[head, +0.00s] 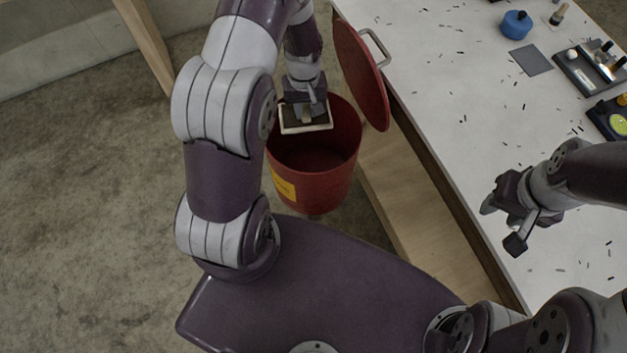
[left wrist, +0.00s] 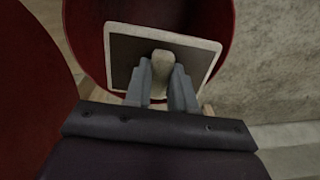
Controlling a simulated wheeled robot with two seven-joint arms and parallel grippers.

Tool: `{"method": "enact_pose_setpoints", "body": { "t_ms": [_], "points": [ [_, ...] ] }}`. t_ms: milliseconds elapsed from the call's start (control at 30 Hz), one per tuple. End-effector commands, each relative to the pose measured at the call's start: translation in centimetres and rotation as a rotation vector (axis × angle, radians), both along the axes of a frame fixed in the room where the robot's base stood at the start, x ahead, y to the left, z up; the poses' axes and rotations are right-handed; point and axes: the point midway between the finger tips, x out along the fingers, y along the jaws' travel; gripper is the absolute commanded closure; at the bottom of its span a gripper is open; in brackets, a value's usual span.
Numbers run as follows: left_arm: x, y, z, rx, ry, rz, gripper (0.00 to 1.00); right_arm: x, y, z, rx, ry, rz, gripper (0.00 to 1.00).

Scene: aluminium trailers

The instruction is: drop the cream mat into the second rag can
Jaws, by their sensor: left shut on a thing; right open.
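The cream mat (head: 291,127) is a flat piece with a cream rim and a darker face, held over the mouth of a red can (head: 312,190) with a yellow label. My left gripper (head: 307,112) is shut on the mat from above. In the left wrist view the mat (left wrist: 205,55) shows between and beyond the fingers (left wrist: 161,82), with the red can (left wrist: 88,45) around it. The can's red lid (head: 362,70) stands open on its right side. My right gripper (head: 502,222) is open and empty over the white table.
The white table (head: 450,90) lies to the right of the can, scattered with dark bits. A blue round container (head: 516,24), a grey square (head: 531,60) and dark trays (head: 590,72) sit at its far right. Concrete floor at left is clear.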

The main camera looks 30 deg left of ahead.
Motion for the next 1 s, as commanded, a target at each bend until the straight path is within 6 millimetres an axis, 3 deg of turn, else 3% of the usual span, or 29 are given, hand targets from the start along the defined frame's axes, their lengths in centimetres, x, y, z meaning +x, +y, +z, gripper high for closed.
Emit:
{"method": "enact_pose_setpoints", "body": {
  "t_ms": [33, 267, 300, 367, 400, 733, 1000],
  "points": [
    [0.0, 0.0, -0.7, 0.001, -0.001, 0.0, 1.0, 0.0, 0.0, -0.7, 0.0, 0.0, 0.0, 0.57],
    [0.0, 0.0, -0.5, 0.001, -0.001, -0.001, 1.0, 0.0, 0.0, -0.5, 0.0, -0.001, 0.0, 0.57],
    [0.0, 0.0, -0.5, 0.001, -0.001, -0.001, 0.69, 0.0, 0.0, -0.5, 0.0, -0.001, 0.0, 0.57],
    [0.0, 0.0, -0.5, 0.0, 0.0, -0.001, 0.5, 0.0, 0.0, -0.5, 0.0, -0.001, 0.0, 0.57],
    [0.0, 0.0, -0.5, 0.0, 0.0, -0.001, 0.46, 0.0, 0.0, -0.5, 0.0, -0.001, 0.0, 0.57],
    [0.1, 0.0, 0.2, 0.0, -0.002, -0.001, 0.46, 0.0, 0.0, -0.5, 0.0, -0.001, 0.0, 0.57],
    [0.1, 0.0, 6.9, 0.001, -0.004, -0.001, 0.46, 0.0, 0.0, -0.7, 0.0, -0.001, 0.0, 0.57]
  ]
}}
